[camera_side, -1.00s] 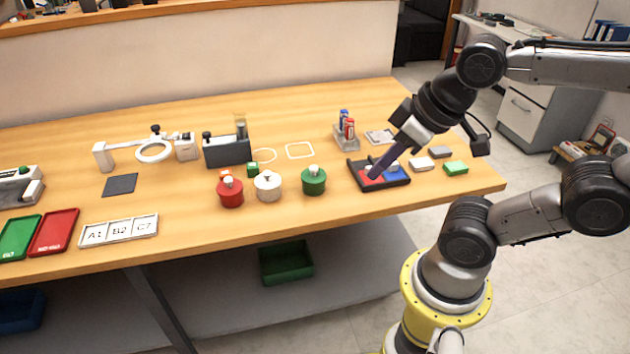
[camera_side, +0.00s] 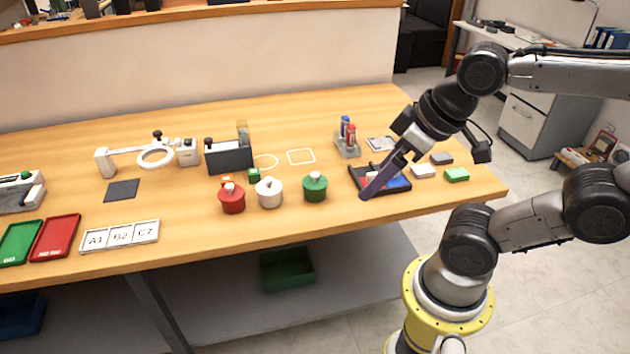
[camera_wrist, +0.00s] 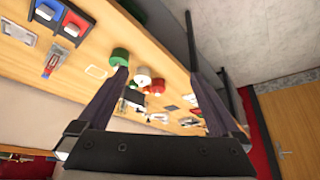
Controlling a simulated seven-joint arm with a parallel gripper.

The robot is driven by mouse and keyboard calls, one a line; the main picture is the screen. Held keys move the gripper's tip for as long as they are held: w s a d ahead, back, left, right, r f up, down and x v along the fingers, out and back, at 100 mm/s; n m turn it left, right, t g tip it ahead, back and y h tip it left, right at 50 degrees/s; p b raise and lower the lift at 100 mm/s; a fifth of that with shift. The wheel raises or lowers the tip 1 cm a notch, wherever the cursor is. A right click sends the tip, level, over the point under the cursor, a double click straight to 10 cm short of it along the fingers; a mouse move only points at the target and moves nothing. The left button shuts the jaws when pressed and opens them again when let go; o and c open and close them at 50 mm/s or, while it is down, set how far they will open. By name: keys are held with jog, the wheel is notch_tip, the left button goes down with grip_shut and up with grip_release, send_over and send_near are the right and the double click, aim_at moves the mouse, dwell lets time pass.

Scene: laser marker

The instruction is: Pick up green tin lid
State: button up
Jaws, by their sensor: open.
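The green tin (camera_side: 314,189) stands upright on the table with its green lid (camera_side: 315,180) on top, a pale knob at its centre. It stands at the right end of a row with a white tin (camera_side: 269,194) and a red tin (camera_side: 232,200). My gripper (camera_side: 364,195) is to the right of the green tin, over the front of the dark tray, apart from the lid. In the wrist view my gripper (camera_wrist: 160,85) shows two spread fingers with nothing held between them. The green tin (camera_wrist: 119,58) appears there beside the left fingertip.
A dark tray (camera_side: 405,188) with red and blue pads lies under my gripper. Small grey, white and green blocks (camera_side: 456,175) lie to its right. A holder with markers (camera_side: 347,148) stands behind. The table's front edge runs close before the tins.

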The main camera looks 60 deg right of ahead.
jog(key=w+r+n, duration=0.5)
jog(key=n, duration=0.5)
jog(key=n+g, duration=0.6)
jog(key=n, duration=0.1)
send_over(315, 173)
notch_tip(315, 173, down, 9)
jog(key=f, duration=0.6)
jog(key=shift+s+a+f, duration=0.2)
jog(key=shift+s, duration=0.05)
jog(key=shift+w+d+f, duration=0.1)
jog(key=shift+f, duration=1.4)
jog(key=shift+w+d+f, duration=0.1)
jog(key=shift+f, duration=1.35)
jog(key=c, duration=1.1)
